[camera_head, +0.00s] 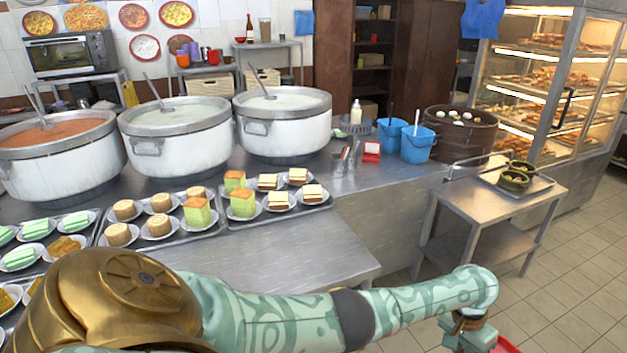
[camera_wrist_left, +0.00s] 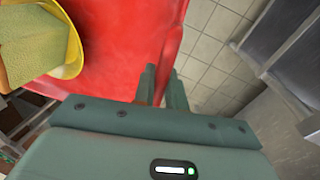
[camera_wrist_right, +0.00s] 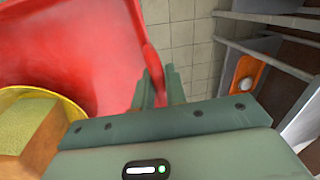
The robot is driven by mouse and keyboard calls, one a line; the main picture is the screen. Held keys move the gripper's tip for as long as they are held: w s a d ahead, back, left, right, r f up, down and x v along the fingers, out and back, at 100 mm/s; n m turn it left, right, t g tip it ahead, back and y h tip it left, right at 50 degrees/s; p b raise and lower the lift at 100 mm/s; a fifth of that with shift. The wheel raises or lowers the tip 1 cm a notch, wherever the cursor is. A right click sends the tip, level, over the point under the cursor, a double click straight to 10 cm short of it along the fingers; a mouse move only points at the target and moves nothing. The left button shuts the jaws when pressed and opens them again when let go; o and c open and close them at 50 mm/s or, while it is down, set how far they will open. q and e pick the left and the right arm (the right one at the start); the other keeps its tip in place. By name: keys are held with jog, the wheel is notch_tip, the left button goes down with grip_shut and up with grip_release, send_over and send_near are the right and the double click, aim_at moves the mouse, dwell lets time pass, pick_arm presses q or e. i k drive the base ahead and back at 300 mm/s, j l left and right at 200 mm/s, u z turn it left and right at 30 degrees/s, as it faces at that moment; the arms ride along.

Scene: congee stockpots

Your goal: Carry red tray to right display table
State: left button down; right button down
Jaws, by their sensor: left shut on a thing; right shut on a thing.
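The red tray (camera_head: 505,346) shows only as a small corner at the bottom edge of the head view. In the left wrist view the red tray (camera_wrist_left: 115,55) fills the upper left, with its edge between the fingers of my left gripper (camera_wrist_left: 164,88). My left gripper is shut on it. In the right wrist view the red tray (camera_wrist_right: 85,50) has its rim between the fingers of my right gripper (camera_wrist_right: 159,85), which is also shut on it. A yellow dish with food (camera_wrist_left: 75,65) is on the tray. A small steel table (camera_head: 490,195) stands at right.
The small steel table carries a metal tray with green bowls (camera_head: 515,178). A lit glass food cabinet (camera_head: 545,80) stands behind it. The long steel counter (camera_head: 270,250) holds large pots and plated cakes. Tiled floor (camera_head: 575,290) is clear at lower right.

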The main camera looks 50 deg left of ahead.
aim_at(235, 269)
jog(key=u, duration=1.6)
jog(key=i+u, duration=0.15)
jog(key=u, duration=0.25)
jog(key=i+u, duration=0.15)
jog(key=u, duration=0.2)
jog(key=i+l+u, duration=0.1)
jog(key=u, duration=0.3)
jog(key=i+l, duration=0.45)
jog(key=i, duration=0.1)
